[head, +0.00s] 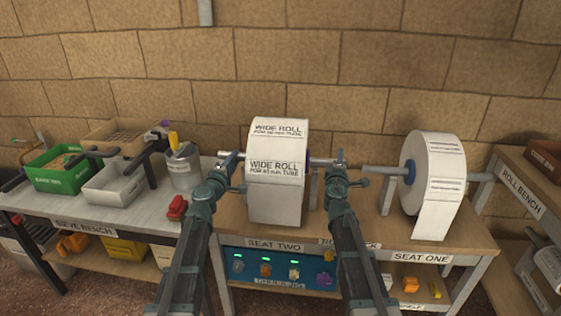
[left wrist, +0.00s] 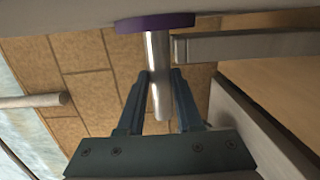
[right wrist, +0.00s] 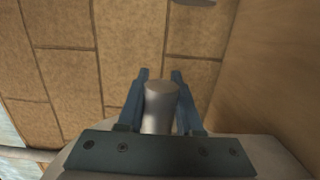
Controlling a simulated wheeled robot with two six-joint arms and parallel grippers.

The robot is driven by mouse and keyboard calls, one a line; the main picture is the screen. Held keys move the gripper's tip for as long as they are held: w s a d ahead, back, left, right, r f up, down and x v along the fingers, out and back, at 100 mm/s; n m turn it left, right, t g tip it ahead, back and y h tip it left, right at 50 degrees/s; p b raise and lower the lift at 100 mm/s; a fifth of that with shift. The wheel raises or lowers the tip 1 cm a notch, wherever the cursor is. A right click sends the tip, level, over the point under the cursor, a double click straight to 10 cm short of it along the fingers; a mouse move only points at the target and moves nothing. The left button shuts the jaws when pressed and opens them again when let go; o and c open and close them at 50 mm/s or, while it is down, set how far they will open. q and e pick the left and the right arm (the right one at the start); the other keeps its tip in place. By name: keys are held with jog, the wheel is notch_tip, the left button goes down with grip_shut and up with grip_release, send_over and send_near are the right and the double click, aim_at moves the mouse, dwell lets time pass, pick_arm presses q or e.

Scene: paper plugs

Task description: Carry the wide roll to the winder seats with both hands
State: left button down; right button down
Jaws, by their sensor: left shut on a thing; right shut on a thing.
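The wide roll (head: 275,200), a white labelled paper roll, is in the middle of the head view, above the part of the bench marked SEAT TWO (head: 275,246). A metal bar sticks out of both its sides. My left gripper (head: 229,163) is shut on the left bar end (left wrist: 158,75), just outside a purple collar (left wrist: 155,22). My right gripper (head: 337,164) is shut on the right bar end (right wrist: 160,105). The roll looks roughly level. It hides much of the seat supports, and I cannot tell whether the bar touches them.
Another white roll (head: 447,185) sits on a bar at SEAT ONE (head: 421,258), to the right. The sieve bench (head: 110,210) on the left holds a green bin (head: 55,172), a grey bin (head: 113,186) and a bucket (head: 184,170). A brick wall (head: 370,80) stands behind.

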jog(key=shift+r+p, duration=1.95)
jog(key=shift+r, duration=0.45)
